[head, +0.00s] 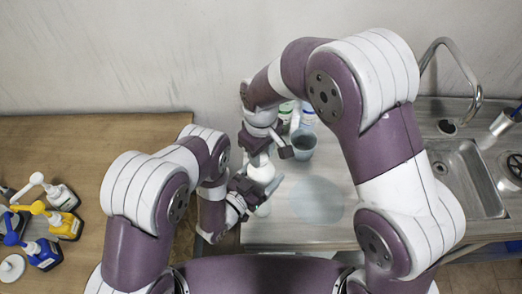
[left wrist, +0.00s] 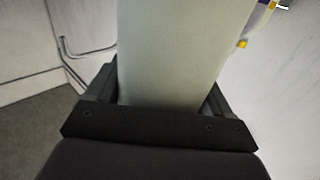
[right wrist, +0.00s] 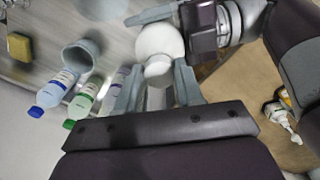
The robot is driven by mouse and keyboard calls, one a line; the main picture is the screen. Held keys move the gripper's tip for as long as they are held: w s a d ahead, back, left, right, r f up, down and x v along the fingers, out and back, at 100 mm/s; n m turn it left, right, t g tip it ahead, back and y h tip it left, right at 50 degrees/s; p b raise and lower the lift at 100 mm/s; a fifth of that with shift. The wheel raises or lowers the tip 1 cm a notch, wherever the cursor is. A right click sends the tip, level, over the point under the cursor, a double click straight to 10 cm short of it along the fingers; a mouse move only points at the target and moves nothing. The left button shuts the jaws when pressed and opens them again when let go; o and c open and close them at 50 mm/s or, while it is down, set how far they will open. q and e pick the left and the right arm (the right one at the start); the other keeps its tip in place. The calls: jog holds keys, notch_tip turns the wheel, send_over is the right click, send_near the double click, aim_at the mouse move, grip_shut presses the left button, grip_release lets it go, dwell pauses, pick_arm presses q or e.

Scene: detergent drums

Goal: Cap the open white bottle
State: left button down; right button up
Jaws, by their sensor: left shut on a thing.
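The white bottle (head: 264,168) stands between my two grippers in the head view, partly hidden by them. Its pale body (left wrist: 170,50) fills the space between my left gripper's jaws in the left wrist view. My left gripper (head: 243,187) is shut on it. In the right wrist view the bottle's rounded white top (right wrist: 160,42) shows from above. A smaller white round part (right wrist: 158,69) is in front of it, between the fingertips of my right gripper (right wrist: 158,85). I cannot tell whether that part is a cap or the neck, or whether the fingers touch it.
A grey cup (head: 303,143) and bottles with blue (right wrist: 52,92) and green (right wrist: 84,101) caps stand close by. A sponge (right wrist: 19,46) lies near them. A sink (head: 468,180) is at the right. Several bottles (head: 62,197) stand on the wooden table (head: 70,140) at the left, mostly clear at its back.

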grip_shut()
jog(key=o, duration=0.9)
grip_release()
jog(key=shift+c, duration=0.2)
notch_tip(320, 180, up, 8)
jog(key=shift+f, duration=0.25)
